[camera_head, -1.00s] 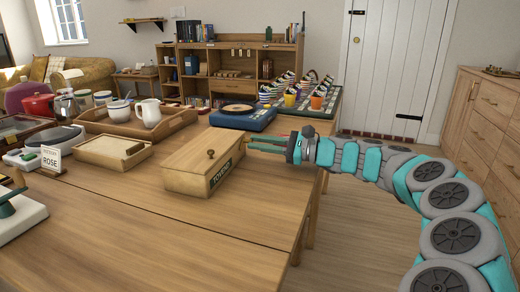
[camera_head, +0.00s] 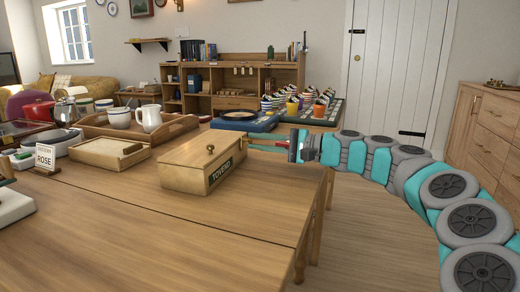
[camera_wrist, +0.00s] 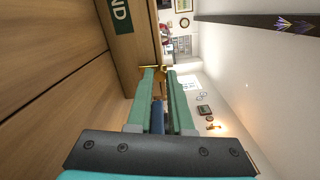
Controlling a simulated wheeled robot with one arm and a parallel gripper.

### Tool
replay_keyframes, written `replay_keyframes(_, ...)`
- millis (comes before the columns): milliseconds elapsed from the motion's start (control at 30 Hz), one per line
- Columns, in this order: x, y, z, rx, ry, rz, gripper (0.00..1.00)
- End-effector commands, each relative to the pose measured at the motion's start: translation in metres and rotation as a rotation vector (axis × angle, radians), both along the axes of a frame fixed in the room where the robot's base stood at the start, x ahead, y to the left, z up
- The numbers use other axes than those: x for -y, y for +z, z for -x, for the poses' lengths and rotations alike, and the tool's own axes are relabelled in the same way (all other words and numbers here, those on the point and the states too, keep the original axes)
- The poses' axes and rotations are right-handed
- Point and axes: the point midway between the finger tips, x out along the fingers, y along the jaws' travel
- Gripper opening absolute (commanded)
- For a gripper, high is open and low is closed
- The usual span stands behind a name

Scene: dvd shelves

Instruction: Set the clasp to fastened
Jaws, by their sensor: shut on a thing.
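A wooden box (camera_head: 190,178) with a dark green name label (camera_head: 221,173) on its front stands near the right edge of the table. A small brass knob (camera_head: 210,149) shows on top. In the wrist view the box (camera_wrist: 139,50) is at the upper left, with its label (camera_wrist: 121,14) partly cut off. My gripper (camera_head: 250,146) reaches in from the right, at the box's upper right end. In the wrist view its green fingers (camera_wrist: 155,72) are shut on a small brass piece (camera_wrist: 153,68) at the box's edge, apparently the clasp. Whether it is fastened I cannot tell.
The wooden table (camera_head: 130,235) is clear in front of the box.

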Motion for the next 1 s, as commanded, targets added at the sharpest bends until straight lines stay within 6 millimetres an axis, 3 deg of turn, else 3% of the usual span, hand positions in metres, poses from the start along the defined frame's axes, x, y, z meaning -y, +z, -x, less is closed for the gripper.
replay_keyframes(733, -0.0011, -0.0008, 0.0024, 0.084, 0.001, 0.032, 0.0)
replay_keyframes(767, -0.0011, -0.0009, 0.0025, 0.083, 0.001, 0.032, 0.21)
replay_keyframes(1000, -0.0008, -0.0004, 0.0023, 0.083, 0.0, 0.031, 0.48)
